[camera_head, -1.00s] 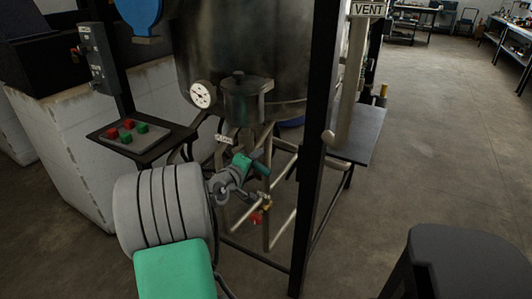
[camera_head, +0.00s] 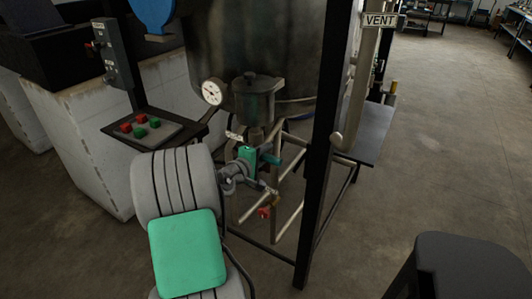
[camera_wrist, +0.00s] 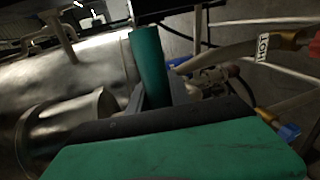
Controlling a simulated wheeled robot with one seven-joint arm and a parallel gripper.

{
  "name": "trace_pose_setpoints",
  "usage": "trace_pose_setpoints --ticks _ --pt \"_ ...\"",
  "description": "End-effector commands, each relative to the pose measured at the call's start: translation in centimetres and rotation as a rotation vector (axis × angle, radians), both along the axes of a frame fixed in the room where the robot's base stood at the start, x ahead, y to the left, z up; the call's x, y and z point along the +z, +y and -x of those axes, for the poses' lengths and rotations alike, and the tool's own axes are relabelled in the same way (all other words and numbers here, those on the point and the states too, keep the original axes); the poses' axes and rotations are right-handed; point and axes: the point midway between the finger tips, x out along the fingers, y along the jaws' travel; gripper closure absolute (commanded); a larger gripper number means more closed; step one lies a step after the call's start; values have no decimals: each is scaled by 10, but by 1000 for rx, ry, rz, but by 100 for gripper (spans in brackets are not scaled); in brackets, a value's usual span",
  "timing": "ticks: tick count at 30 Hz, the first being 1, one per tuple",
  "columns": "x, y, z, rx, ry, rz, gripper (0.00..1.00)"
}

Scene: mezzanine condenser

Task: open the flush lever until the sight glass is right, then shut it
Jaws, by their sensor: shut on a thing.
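The flush lever's teal grip (camera_head: 270,158) sticks out to the right of my gripper (camera_head: 257,160), below the dark tank. In the wrist view the teal grip (camera_wrist: 148,65) stands upright between the fingers of my gripper (camera_wrist: 155,95), which is shut on it. The lever's pivot is hidden behind my gripper. I cannot pick out the sight glass in either view.
A pressure gauge (camera_head: 212,92) sits left of a small pot under the tank (camera_head: 265,60). A red valve handle (camera_head: 264,212) hangs below on brass pipework. A black frame post (camera_head: 318,170) stands close on the right. A dark stool (camera_head: 455,265) is front right; floor beyond is open.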

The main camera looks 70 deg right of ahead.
Motion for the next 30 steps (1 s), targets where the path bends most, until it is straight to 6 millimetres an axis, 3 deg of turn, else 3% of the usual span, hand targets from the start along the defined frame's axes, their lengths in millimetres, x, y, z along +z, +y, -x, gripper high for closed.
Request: trace_pose_setpoints --ticks 2,3,10,20,30 --pt "2 -1 -1 3 -1 4 100" --pt "2 -1 -1 3 -1 4 74" --pt "1 -1 0 0 -1 2 55" --pt "2 6 -1 0 -1 1 54" --pt "15 66 -18 3 0 1 54"
